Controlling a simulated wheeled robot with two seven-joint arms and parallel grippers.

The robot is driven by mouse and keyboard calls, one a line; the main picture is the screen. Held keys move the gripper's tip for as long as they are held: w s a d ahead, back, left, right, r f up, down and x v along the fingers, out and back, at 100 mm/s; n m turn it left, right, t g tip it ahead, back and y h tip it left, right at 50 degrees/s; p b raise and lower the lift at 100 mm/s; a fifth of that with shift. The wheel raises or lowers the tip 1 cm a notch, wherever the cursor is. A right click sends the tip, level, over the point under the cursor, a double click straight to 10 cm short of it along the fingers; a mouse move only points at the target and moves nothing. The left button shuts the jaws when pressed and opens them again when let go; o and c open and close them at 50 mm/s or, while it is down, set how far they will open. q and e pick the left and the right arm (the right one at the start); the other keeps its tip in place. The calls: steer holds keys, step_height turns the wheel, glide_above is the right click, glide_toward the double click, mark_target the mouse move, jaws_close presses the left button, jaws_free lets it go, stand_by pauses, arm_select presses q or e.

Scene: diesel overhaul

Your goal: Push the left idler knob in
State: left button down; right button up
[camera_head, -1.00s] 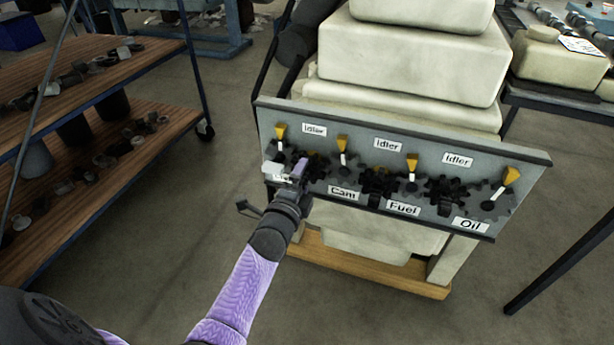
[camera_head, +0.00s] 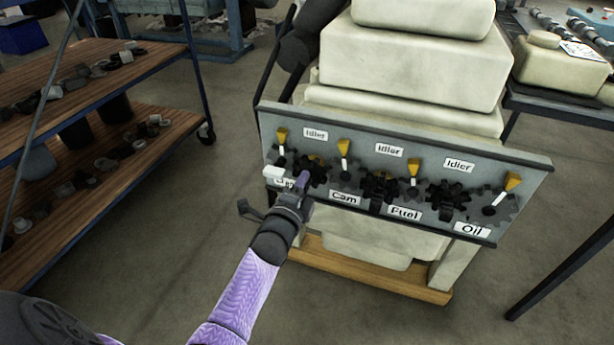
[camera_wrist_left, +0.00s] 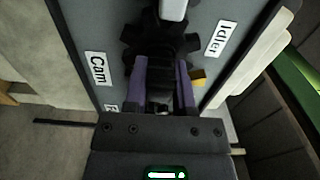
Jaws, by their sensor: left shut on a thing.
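The left idler knob (camera_wrist_left: 160,80) is a dark, round piece in front of a black toothed gear (camera_wrist_left: 160,38) in the left wrist view. My left gripper (camera_wrist_left: 161,90) has its two purple fingers on either side of the knob and is shut on it. In the head view my left gripper (camera_head: 296,182) is at the left end of the grey gear panel (camera_head: 370,147), beside the leftmost black gear (camera_head: 314,172). The knob is mostly hidden there by the gripper. How far in it sits cannot be told. My right gripper is not in view.
Yellow-tipped pointers (camera_head: 344,147) and more black gears (camera_head: 379,187) line the panel. A pale engine block (camera_head: 410,65) stands behind it on a wooden base (camera_head: 375,277). A shelf cart (camera_head: 100,60) is at left and a dark table (camera_head: 560,105) at right. Floor between is clear.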

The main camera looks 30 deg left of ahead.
arm_select(q)
steer(key=shift+w, duration=0.1)
steer(key=shift+w+a+b, duration=0.1)
steer(key=shift+w+b, duration=0.25)
steer(key=shift+w, duration=0.1)
steer(key=shift+w+a+f+b, duration=0.15)
steer(key=shift+w+b, duration=0.15)
steer(key=shift+w, duration=0.2)
jaws_free()
